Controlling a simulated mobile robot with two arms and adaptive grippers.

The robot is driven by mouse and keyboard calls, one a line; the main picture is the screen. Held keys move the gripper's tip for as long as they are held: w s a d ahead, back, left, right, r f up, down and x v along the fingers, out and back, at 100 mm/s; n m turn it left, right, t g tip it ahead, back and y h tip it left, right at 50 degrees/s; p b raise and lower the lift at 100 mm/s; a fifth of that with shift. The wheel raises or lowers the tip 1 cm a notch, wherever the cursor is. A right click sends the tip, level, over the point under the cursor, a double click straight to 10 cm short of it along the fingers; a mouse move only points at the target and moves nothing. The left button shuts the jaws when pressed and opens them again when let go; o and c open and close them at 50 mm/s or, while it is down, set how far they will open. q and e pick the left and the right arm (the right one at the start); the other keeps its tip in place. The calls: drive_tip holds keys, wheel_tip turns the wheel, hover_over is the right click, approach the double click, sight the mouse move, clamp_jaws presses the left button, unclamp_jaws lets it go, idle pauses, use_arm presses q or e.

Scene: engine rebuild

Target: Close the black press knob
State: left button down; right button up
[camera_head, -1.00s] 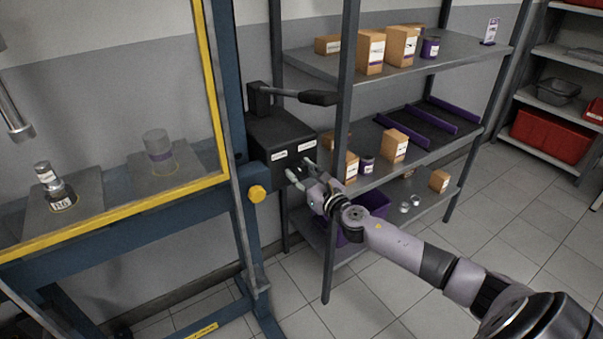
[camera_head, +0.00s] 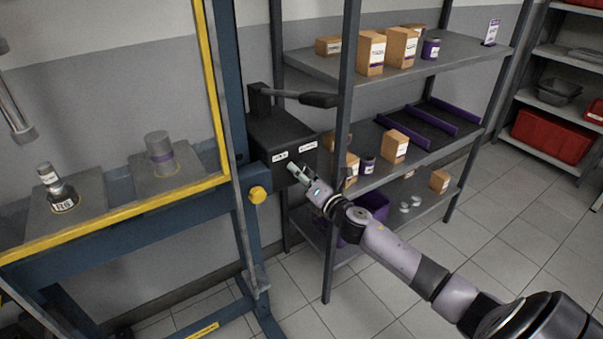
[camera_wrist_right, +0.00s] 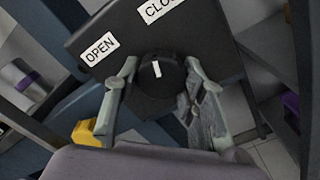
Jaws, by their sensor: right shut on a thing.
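The black press knob (camera_wrist_right: 158,82) is round with a white mark and sits on the front of a black box (camera_head: 275,135). In the wrist view the box carries an OPEN label (camera_wrist_right: 99,50) to the knob's left and a partly cut-off label reading CLO (camera_wrist_right: 160,8) above it. My right gripper (camera_wrist_right: 157,90) has a finger on each side of the knob and is shut on it. In the head view my right gripper (camera_head: 299,173) is at the box front and hides the knob. My left gripper is not in view.
A lever (camera_head: 305,97) sits atop the box. The blue press frame (camera_head: 228,100) with its yellow-edged guard stands at left. A shelf rack (camera_head: 345,130) with cartons is close at right, its post beside my right arm.

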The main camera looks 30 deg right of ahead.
drive_tip(key=shift+m, duration=1.5)
drive_tip(key=o, duration=1.2)
drive_tip(key=s, duration=1.2)
